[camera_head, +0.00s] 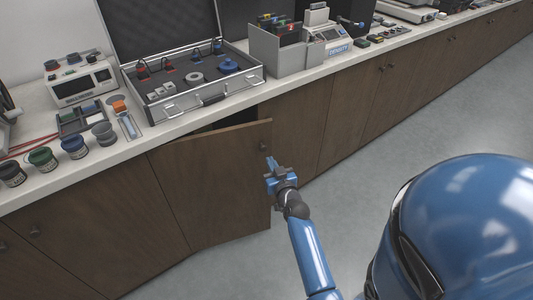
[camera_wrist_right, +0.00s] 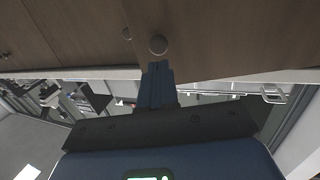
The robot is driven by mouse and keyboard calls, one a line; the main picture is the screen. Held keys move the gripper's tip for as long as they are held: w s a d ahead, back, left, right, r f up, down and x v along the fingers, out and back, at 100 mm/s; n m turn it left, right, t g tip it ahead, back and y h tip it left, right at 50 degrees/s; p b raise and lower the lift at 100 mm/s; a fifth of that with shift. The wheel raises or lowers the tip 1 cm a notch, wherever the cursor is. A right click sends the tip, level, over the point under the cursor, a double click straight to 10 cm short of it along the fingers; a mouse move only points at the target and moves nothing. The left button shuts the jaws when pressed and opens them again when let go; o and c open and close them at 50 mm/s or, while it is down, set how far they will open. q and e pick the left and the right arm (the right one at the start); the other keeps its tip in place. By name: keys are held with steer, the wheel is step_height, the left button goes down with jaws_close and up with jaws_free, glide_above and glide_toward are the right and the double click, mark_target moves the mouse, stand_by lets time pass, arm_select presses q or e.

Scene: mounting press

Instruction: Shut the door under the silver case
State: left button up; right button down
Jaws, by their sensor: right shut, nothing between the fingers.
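The silver case (camera_head: 240,83) stands open on the counter in the head view, its dark foam holding small parts. Below it, the brown wooden door (camera_head: 215,175) stands ajar, with a dark gap at its top right. Its round knob (camera_head: 264,147) is near the free edge. My right gripper (camera_head: 271,164) is shut and empty, just in front of the door's free edge, below the knob. In the right wrist view, the shut fingers (camera_wrist_right: 158,72) point at the knob (camera_wrist_right: 158,45); I cannot tell whether they touch. My left gripper is out of view.
The white counter (camera_head: 150,132) carries jars, a white instrument (camera_head: 80,80) and a grey holder (camera_head: 275,55). Other closed cabinet doors (camera_head: 345,105) run along to the right. The grey floor (camera_head: 420,120) is clear in front of them.

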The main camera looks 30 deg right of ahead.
mark_target(263, 149)
steer(key=shift+x, duration=2.55)
